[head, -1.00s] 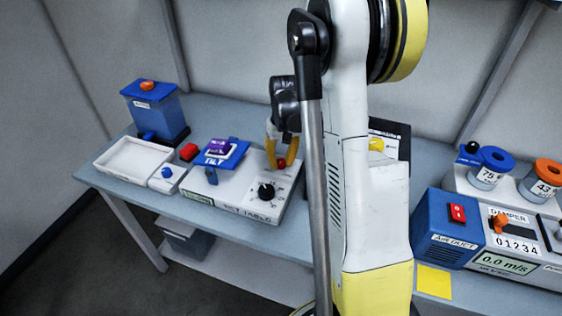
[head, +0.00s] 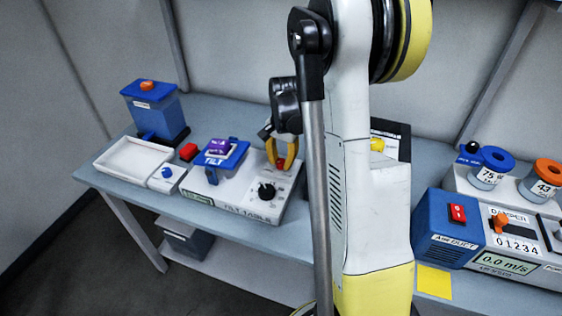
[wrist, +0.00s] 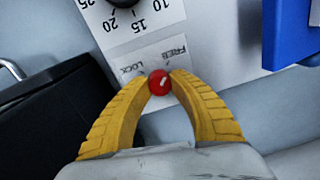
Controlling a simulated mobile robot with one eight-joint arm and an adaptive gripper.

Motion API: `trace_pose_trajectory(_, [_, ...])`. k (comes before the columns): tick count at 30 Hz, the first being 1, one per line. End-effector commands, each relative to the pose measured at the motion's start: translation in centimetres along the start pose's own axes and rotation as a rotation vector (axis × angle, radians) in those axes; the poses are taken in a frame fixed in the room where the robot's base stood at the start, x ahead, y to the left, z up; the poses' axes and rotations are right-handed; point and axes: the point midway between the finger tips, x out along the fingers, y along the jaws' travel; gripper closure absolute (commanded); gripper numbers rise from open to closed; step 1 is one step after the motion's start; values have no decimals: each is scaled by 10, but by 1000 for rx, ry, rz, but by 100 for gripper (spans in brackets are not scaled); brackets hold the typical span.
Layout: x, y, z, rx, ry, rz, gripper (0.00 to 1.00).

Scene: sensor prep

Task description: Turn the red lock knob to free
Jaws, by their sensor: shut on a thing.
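The red lock knob (wrist: 159,83) sits on the white panel of the tilt table unit (head: 228,196), beside the printed words LOCK and FREE in the wrist view. Its pale pointer mark slants toward the FREE side. My gripper (wrist: 158,80) has its two yellow fingers closed on the knob from both sides. In the head view my gripper (head: 281,162) reaches down to the knob (head: 281,164) at the back right of the unit. A black dial with numbers (head: 266,191) is in front of the knob.
A blue tilt plate with a purple item (head: 220,147) stands left of my gripper. A red button (head: 189,151), a white tray (head: 125,163) and a blue container (head: 153,105) are farther left. The blue air duct box (head: 447,230) is at the right.

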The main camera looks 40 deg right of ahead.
Motion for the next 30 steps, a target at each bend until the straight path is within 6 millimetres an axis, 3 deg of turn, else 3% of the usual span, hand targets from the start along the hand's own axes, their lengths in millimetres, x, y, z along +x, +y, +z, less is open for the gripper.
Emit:
trace_pose_trajectory(20, [0, 0, 0, 62, 2, 1, 100])
trace_pose_trajectory(21, [0, 1, 0, 62, 2, 1, 67])
trace_pose_trajectory(23, [0, 0, 0, 62, 2, 1, 51])
trace_pose_trajectory(30, [0, 0, 0, 61, 2, 0, 51])
